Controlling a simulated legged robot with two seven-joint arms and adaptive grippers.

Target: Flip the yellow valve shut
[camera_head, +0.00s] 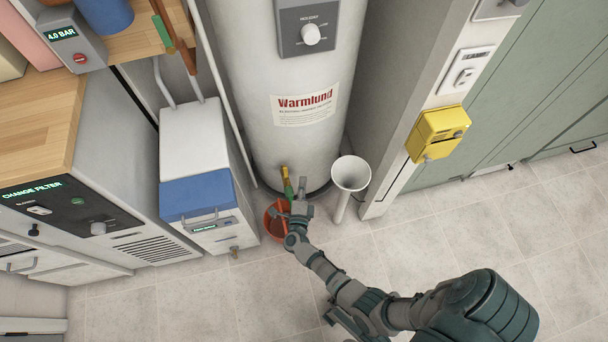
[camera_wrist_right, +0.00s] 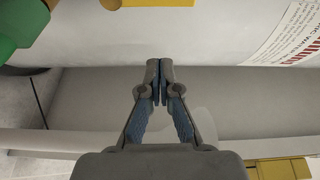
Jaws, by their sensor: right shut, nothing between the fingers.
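The yellow valve lever (camera_head: 285,173) sits low on the front of the white cylindrical tank (camera_head: 290,140), with a green part just below it. My right gripper (camera_head: 301,184) is right beside it on the right, fingers shut and empty; whether it touches the lever cannot be told. In the right wrist view the shut fingertips (camera_wrist_right: 160,70) meet in front of a pale surface. A yellow piece (camera_wrist_right: 158,3) at the top edge looks like the valve lever, apart from the fingertips. A green part (camera_wrist_right: 15,30) is at top left. My left gripper is not in view.
An orange-red bucket (camera_head: 272,222) stands on the floor under the valve, partly hidden by my right arm. A white funnel (camera_head: 350,172) on a pipe stands close to the right. A blue-and-white unit (camera_head: 197,195) is at left. A yellow box (camera_head: 436,133) is on the wall.

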